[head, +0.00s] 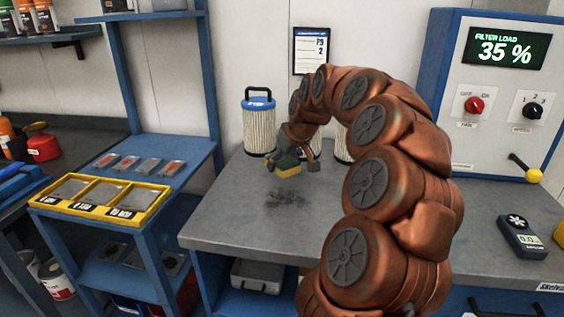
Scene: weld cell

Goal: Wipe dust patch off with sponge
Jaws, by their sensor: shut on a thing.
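A dark grey dust patch (287,198) lies on the grey workbench top (235,225), near the middle of its left half. A sponge, yellow below and dark green above (289,171), is just behind the patch. My gripper (283,160) is shut on the sponge, with my copper-coloured arm arching in from the right. I cannot tell whether the sponge touches the bench. The arm hides part of the bench to the right.
A blue-capped filter cartridge (259,128) stands behind the gripper, with another partly hidden by my arm. A control cabinet (490,100) reads 35 %. A handheld meter (521,236) lies at right. A yellow tray (100,199) sits on the left shelf. The bench's front left is clear.

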